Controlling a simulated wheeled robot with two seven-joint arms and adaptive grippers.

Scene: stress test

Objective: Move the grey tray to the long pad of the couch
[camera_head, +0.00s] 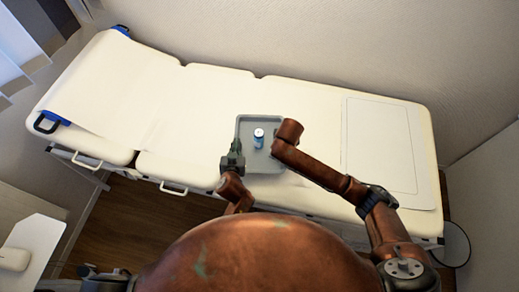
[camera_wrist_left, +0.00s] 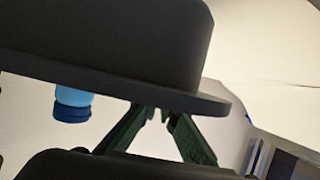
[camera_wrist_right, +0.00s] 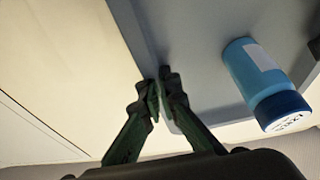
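The grey tray (camera_head: 241,126) is over the white couch (camera_head: 315,105), near the left end of its long right-hand section. I cannot tell whether it touches the pad. A blue bottle (camera_head: 258,138) stands in it. My left gripper (camera_head: 235,158) is at the tray's left rim, its fingers (camera_wrist_left: 163,112) close together and seemingly shut on it. The bottle also shows in the left wrist view (camera_wrist_left: 73,103). My right gripper is hidden behind its arm in the head view. In the right wrist view its fingers (camera_wrist_right: 158,88) are shut on the edge of the tray (camera_wrist_right: 190,60).
A flat white sheet with an outlined rectangle (camera_head: 380,145) lies at the couch's right end. Paper (camera_head: 95,85) covers the left end. Walls stand behind and to the right. A white handle (camera_head: 173,188) sticks out at the couch's front. The pad between tray and sheet is partly under my right arm.

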